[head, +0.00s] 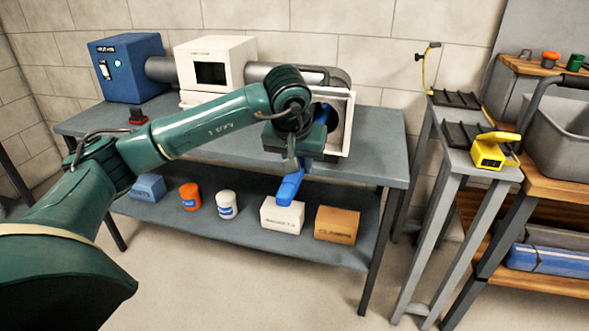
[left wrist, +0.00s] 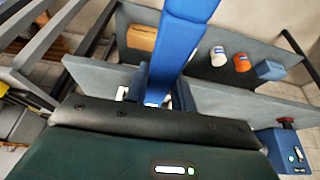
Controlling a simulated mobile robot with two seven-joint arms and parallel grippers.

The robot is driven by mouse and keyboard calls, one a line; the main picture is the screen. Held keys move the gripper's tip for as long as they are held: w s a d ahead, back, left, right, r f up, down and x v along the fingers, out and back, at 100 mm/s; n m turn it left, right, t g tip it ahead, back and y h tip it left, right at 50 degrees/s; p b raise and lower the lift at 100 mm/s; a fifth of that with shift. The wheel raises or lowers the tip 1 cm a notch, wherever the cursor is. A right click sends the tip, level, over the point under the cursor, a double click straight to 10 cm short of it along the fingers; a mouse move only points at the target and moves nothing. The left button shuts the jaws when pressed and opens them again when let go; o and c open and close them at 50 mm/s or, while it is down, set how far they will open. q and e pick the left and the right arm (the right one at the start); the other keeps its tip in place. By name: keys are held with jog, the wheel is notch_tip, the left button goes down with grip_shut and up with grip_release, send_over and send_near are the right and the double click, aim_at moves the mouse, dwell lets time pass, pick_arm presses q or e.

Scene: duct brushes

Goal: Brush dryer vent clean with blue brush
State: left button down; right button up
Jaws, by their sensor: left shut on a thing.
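My left gripper (head: 298,150) is shut on the blue brush (head: 289,188), in front of the vent's open end. The brush's blue handle sticks out below the gripper toward the front, and a blue part (head: 322,114) shows above it against the opening. The bristles are hidden, so I cannot tell how far in they are. The dryer vent (head: 346,125) has a white square frame and joins a grey duct at the bench's right. In the left wrist view, the blue handle (left wrist: 182,42) runs up from between the fingers (left wrist: 152,98). My right gripper is not in view.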

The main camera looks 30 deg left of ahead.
pick_arm(q)
jog(key=shift+w+a+p, duration=0.15)
jog(key=shift+w+a, duration=0.1)
jog(key=shift+w, duration=0.55)
jog(key=shift+w+a+p, duration=0.1)
jog(key=shift+w+a, duration=0.1)
jog(key=shift+w, duration=0.55)
jog(key=shift+w+a+p, duration=0.15)
jog(key=shift+w+a, duration=0.1)
jog(key=shift+w, duration=0.55)
jog(key=shift+s+d, duration=0.4)
jog(key=shift+s, duration=1)
jog(key=shift+s+d, duration=0.45)
jog(key=shift+s, duration=1)
jog(key=shift+s+d, duration=0.4)
jog(key=shift+s, duration=1)
jog(key=s+d+b, duration=0.2)
jog(key=s+d, duration=0.2)
jog(key=s, duration=0.9)
jog(key=shift+s, duration=0.3)
jog(key=shift+w, duration=0.1)
